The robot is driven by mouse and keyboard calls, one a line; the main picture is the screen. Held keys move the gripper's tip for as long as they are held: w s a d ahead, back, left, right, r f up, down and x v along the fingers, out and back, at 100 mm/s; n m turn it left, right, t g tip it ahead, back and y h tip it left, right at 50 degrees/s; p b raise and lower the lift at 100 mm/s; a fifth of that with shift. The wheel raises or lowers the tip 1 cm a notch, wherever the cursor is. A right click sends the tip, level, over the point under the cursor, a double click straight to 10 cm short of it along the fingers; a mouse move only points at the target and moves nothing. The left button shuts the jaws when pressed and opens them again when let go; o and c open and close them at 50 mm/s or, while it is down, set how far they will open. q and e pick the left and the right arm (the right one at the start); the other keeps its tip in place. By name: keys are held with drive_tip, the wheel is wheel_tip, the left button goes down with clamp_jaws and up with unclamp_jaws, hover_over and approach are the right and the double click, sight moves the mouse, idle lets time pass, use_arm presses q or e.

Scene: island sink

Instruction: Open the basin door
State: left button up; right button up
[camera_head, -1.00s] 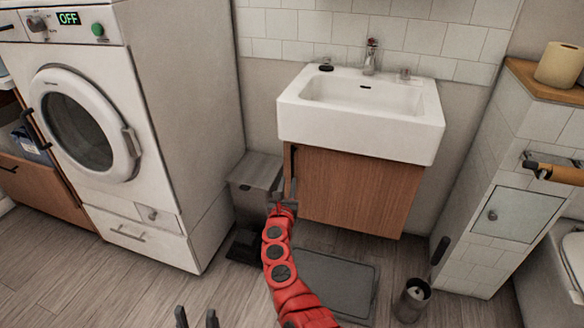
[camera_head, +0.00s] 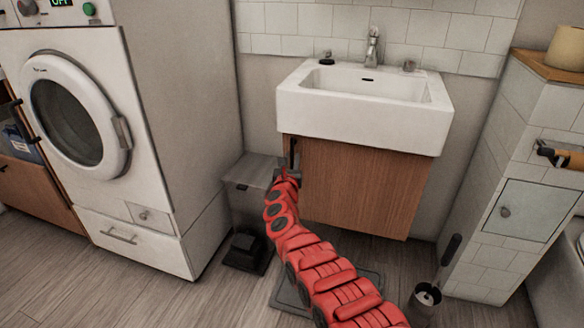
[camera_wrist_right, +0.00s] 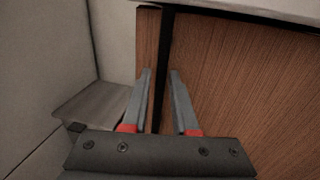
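The basin door (camera_head: 365,190) is the brown wood front of the cabinet under the white sink (camera_head: 365,108). It looks closed. A dark vertical handle (camera_head: 291,148) is near its left edge. My right gripper (camera_head: 288,173) is at this handle, at the end of the red arm. In the right wrist view the handle (camera_wrist_right: 162,60) runs between the two finger tips of the gripper (camera_wrist_right: 160,73). The fingers stand apart on either side of it; contact is hard to tell. My left gripper is not in view.
A grey pedal bin (camera_head: 248,190) stands just left of the cabinet. A washing machine (camera_head: 95,120) is further left. A grey mat (camera_head: 290,292) lies under my arm.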

drive_tip(key=shift+w+r, duration=0.1)
drive_tip(key=shift+w, duration=0.05)
drive_tip(key=shift+c, duration=0.2)
clamp_jaws()
idle(1.3)
